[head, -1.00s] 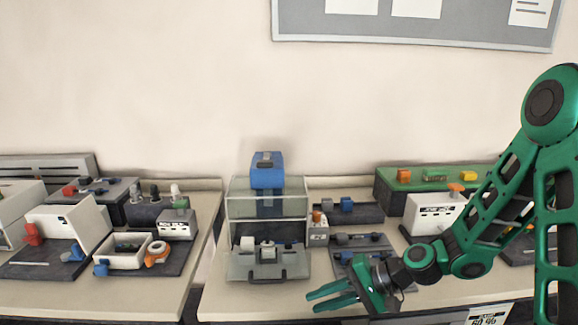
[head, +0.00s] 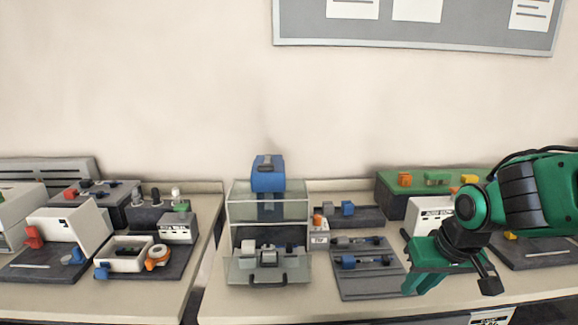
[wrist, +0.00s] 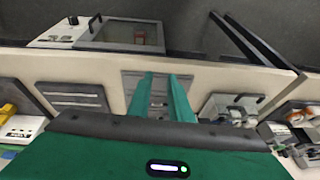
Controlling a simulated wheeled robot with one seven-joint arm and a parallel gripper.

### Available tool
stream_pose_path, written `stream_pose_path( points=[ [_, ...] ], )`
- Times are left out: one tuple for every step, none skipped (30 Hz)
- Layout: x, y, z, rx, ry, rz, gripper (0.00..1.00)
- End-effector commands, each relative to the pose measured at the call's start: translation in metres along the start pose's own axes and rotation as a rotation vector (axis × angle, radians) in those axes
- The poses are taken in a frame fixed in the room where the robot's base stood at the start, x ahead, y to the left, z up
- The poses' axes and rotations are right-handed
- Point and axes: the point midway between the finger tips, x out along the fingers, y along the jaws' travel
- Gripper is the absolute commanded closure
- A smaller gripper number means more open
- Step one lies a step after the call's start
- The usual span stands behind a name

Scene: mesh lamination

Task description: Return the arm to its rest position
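My gripper (head: 422,284) is at the right in the head view, hanging over the front of the middle bench with its green fingers pointing down. The wrist view shows the two green fingers (wrist: 163,80) apart with a gap between them and nothing held. A dark grey tray with blue-ended parts (head: 366,262) lies just left of the gripper in the head view, apart from it. My arm is folded in at the right edge and covers part of the bench behind it.
A clear-hooded press (head: 268,208) with a blue block (head: 268,173) on top stands mid-bench. A white box (head: 425,213) and a green unit (head: 440,180) stand behind my gripper. A left bench holds a white bin (head: 125,258) and an orange tape roll (head: 158,257). The front bench strip is clear.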

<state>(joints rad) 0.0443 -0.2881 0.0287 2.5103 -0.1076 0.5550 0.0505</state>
Motion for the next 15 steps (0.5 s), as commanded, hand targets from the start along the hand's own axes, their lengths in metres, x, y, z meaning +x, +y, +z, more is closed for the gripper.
stream_pose_path(
  points=[
    [-0.009, 0.004, 0.001, -0.004, 0.014, 0.016, 0.81],
    [-0.013, 0.008, 0.002, -0.004, 0.019, 0.027, 0.81],
    [-0.018, 0.011, 0.003, -0.007, 0.026, 0.039, 0.81],
    [-0.023, 0.014, 0.003, -0.008, 0.031, 0.049, 0.81],
    [-0.027, 0.017, 0.004, -0.008, 0.036, 0.057, 0.81],
    [-0.032, 0.021, 0.006, -0.008, 0.041, 0.070, 0.81],
    [-0.036, 0.024, 0.007, -0.008, 0.047, 0.078, 0.81],
    [-0.038, 0.030, 0.011, 0.007, 0.038, 0.087, 0.81],
    [-0.039, 0.043, 0.020, 0.045, 0.011, 0.100, 0.81],
    [-0.040, 0.050, 0.026, 0.068, -0.006, 0.108, 0.81],
    [-0.042, 0.057, 0.033, 0.093, -0.021, 0.115, 0.81],
    [-0.044, 0.067, 0.042, 0.126, -0.043, 0.125, 0.81],
    [-0.046, 0.074, 0.050, 0.154, -0.062, 0.133, 0.81],
    [-0.048, 0.081, 0.057, 0.180, -0.080, 0.139, 0.81],
    [-0.051, 0.090, 0.069, 0.219, -0.106, 0.147, 0.81]
  ],
)
